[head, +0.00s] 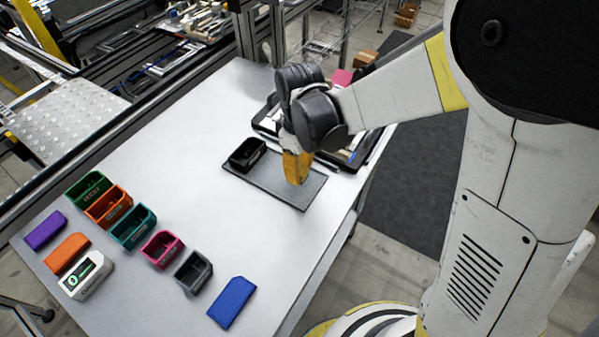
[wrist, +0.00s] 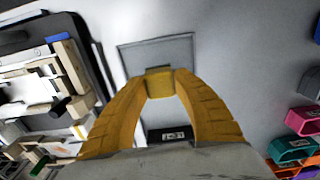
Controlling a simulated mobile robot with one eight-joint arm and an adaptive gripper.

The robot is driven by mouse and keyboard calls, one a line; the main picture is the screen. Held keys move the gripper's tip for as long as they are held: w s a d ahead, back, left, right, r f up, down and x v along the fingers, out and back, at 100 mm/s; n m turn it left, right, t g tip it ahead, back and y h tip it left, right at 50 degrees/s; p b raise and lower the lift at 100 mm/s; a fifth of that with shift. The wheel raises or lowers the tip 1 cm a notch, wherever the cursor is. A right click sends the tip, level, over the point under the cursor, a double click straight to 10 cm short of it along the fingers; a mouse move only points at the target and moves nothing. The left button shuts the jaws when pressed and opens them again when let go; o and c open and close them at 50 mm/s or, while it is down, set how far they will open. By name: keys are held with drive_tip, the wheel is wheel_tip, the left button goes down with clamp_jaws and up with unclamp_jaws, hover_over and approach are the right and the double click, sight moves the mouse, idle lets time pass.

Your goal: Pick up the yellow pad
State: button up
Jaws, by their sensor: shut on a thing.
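My gripper (head: 297,178) is over the right part of the dark grey mat (head: 262,187) on the white table. In the wrist view its two orange-yellow fingers (wrist: 160,84) are closed on the yellow pad (wrist: 159,77), which shows as a small yellow block between the fingertips. In the head view I cannot tell the pad from the fingers. The mat also shows behind the pad in the wrist view (wrist: 128,58). I cannot tell whether the pad touches the mat.
A black bin (head: 247,154) stands on the mat's left part, close to my gripper. A dark tray with parts (head: 358,157) lies behind and right. Several coloured bins, such as a teal one (head: 133,229), and flat pads, such as a blue one (head: 232,302), stand front left. The table's middle is clear.

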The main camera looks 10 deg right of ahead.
drive_tip(key=d+r+p, duration=0.3)
drive_tip(key=d+r, duration=0.4)
drive_tip(key=d, duration=0.4)
drive_tip(key=shift+s+d+r+p, duration=0.35)
drive_tip(key=shift+s+r+p, duration=0.05)
drive_tip(key=shift+o, duration=1.2)
drive_tip(key=c, duration=0.5)
